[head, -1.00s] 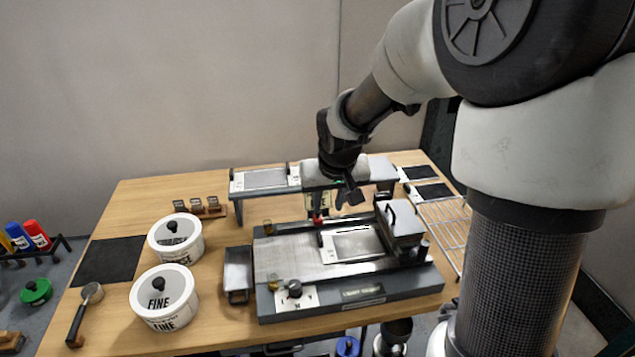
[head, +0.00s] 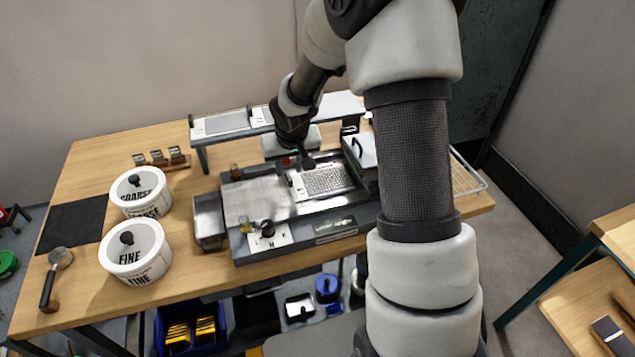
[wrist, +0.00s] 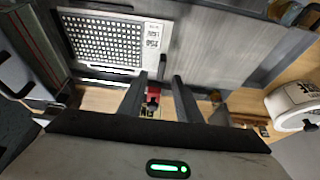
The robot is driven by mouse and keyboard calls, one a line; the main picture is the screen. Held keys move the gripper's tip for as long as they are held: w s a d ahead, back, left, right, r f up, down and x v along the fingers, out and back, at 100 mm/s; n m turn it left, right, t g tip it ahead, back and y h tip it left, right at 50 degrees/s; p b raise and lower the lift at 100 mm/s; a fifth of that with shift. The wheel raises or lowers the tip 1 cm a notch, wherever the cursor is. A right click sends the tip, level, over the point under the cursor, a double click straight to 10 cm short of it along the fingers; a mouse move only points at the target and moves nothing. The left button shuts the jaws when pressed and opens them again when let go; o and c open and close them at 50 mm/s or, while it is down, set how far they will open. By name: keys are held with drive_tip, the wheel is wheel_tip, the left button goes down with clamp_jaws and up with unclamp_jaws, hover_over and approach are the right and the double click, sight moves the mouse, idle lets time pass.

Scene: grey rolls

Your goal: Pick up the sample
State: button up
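No object is plainly marked as the sample. A small red item (wrist: 153,97) with a pale lettered label below it shows between my fingers in the wrist view. In the head view the red item (head: 287,161) is small, behind the grey machine bed. My gripper (head: 296,164) points down over the back edge of the bed. In the wrist view my gripper (wrist: 159,78) has its two dark fingers well apart, with nothing visibly clamped. I cannot tell how far the red item is below the fingertips.
A dotted plate (head: 327,181) lies on the machine bed (head: 240,200). A raised shelf (head: 228,122) stands behind. White tubs marked COARSE (head: 140,192) and FINE (head: 135,252) and a scoop (head: 55,272) are at the left. A wire rack (head: 466,178) is at the right.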

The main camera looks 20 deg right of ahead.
sight(288, 173)
drive_tip(key=x, duration=0.3)
drive_tip(key=shift+w+f, duration=0.15)
drive_tip(key=shift+f, duration=0.05)
drive_tip(key=shift+c, duration=0.2)
clamp_jaws()
drive_tip(key=shift+r, duration=0.15)
